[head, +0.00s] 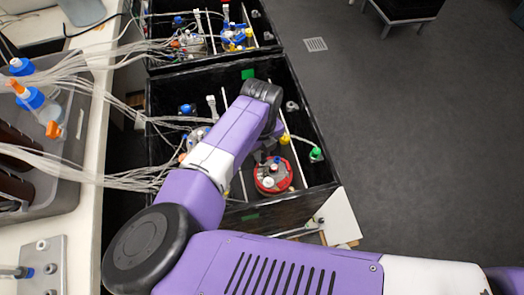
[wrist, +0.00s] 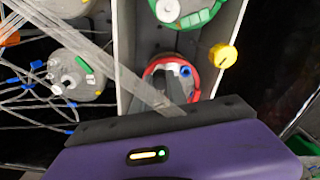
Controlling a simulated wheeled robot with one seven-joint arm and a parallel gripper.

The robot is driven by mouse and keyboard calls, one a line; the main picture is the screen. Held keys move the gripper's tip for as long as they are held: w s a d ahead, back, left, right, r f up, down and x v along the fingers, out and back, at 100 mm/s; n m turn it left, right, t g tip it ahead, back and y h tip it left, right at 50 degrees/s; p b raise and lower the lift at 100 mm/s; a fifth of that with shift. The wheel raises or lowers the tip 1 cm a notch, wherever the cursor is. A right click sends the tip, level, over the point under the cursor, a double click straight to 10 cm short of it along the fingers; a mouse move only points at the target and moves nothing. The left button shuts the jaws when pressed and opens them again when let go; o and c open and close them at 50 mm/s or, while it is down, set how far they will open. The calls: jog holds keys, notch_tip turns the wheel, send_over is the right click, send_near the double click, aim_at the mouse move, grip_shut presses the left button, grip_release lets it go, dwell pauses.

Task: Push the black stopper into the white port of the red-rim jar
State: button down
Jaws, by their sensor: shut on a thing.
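The red-rim jar (head: 284,182) stands in the near black box in the head view, with pale and dark fittings on its lid. A white port (head: 268,182) shows on the lid. My gripper (head: 264,154) is low, over the far side of this jar, and is shut. In the wrist view the red rim (wrist: 153,69) shows just past the dark edge of my gripper, with a blue ring fitting (wrist: 185,71) inside it. The black stopper between my fingertips cannot be made out. Whether it touches the port is hidden.
A green-rim jar (wrist: 203,17) and a yellow cap (wrist: 222,55) are close by in the wrist view. The box wall (head: 318,190) is near on the right. Several pale tubes (head: 110,165) run in from the left bench.

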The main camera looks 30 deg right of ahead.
jog(key=shift+f+b, duration=0.5)
jog(key=shift+f, duration=0.55)
dwell(1.7)
jog(key=c, duration=1.2)
grip_release()
jog(key=shift+c, duration=0.2)
jog(key=shift+r, duration=0.1)
notch_tip(320, 180, up, 8)
jog(key=shift+f+b, duration=0.15)
jog(key=shift+b, duration=0.15)
